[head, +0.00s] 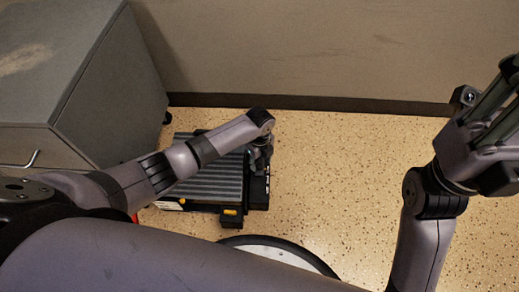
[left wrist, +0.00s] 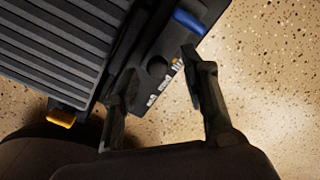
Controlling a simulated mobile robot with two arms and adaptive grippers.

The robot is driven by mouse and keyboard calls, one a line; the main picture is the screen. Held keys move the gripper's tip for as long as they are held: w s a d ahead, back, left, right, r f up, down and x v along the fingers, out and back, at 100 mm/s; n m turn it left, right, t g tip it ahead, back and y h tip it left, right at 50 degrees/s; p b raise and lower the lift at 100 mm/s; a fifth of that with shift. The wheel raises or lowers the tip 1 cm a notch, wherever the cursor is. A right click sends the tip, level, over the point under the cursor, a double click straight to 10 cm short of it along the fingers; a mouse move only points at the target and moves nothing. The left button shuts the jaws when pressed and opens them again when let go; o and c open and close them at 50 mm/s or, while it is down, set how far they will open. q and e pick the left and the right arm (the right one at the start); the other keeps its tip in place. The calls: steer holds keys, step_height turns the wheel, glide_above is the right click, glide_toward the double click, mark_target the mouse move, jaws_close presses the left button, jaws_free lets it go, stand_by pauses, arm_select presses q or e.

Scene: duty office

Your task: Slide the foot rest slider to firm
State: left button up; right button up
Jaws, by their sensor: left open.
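The foot rest (head: 216,184) is a dark unit with a ribbed grey tread, lying on the floor. In the left wrist view its ribbed tread (left wrist: 50,48) fills the upper left. A black side panel carries a blue piece (left wrist: 188,22), a dark round knob (left wrist: 157,66) and small white and orange marks too small to read. I cannot tell which piece is the slider. My left gripper (head: 260,160) is over this side panel; in the left wrist view its open fingers (left wrist: 157,66) are on either side of the knob. My right gripper (head: 490,112) is raised at the right, away from the foot rest.
A grey cabinet (head: 85,85) stands left of the foot rest. The wall (head: 320,50) with a dark baseboard (head: 320,103) runs behind. Yellow tabs (head: 230,212) stick out at the foot rest's near edge. The speckled floor (head: 340,165) to the right is clear.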

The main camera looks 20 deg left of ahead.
mark_target(260, 165)
arm_select(q)
step_height(260, 165, up, 10)
stand_by(0.4)
stand_by(0.3)
